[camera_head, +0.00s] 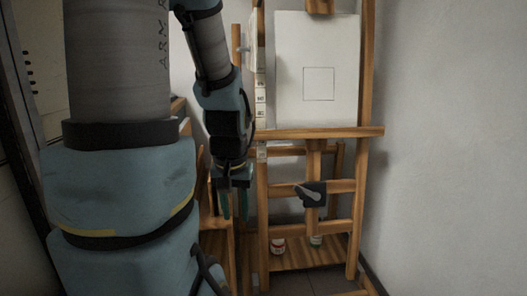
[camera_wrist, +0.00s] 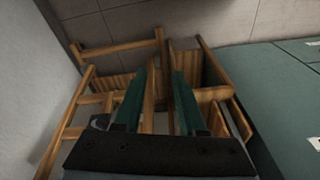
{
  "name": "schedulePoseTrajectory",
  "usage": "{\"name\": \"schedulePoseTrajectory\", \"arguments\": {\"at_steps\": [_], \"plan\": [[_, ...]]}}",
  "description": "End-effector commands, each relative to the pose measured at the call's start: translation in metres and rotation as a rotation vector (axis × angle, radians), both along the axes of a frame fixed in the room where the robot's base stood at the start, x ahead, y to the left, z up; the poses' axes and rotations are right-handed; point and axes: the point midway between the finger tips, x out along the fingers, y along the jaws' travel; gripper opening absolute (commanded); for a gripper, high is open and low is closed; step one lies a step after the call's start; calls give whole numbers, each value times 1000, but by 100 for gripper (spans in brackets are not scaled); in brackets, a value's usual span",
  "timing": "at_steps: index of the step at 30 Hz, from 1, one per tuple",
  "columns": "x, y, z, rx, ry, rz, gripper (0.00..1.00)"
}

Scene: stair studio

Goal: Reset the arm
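My gripper (camera_head: 234,204) points downward in the head view, left of the wooden easel. In the wrist view, the two green fingers of my gripper (camera_wrist: 158,92) stand apart with a gap between them, and I see nothing held there. Wooden bars show behind and between the fingers. My arm runs down from the top of the head view, and a large part of it fills the left side. Whether the fingers touch any wood I cannot tell.
The wooden easel (camera_head: 375,132) holds a white canvas (camera_head: 340,52) with a drawn square. Small jars (camera_head: 278,245) stand on its lower shelf. A grey wall (camera_head: 450,140) is at the right. Green surfaces (camera_wrist: 285,90) lie at the right of the wrist view, beside the tiled floor (camera_wrist: 245,22).

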Motion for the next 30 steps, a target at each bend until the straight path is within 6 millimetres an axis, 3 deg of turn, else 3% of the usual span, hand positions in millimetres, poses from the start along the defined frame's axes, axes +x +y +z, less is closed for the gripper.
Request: {"name": "schedulePoseTrajectory", "arguments": {"at_steps": [1, 2, 11, 24, 30], "plan": [[-19, 5, -8, -12, 26, 29, 40], [-20, 5, 1, -14, 26, 29, 40], [-16, 3, 65, -11, 21, 23, 40], [-16, 3, 194, -11, 21, 22, 40], [-16, 3, 222, -11, 21, 22, 40]]}}
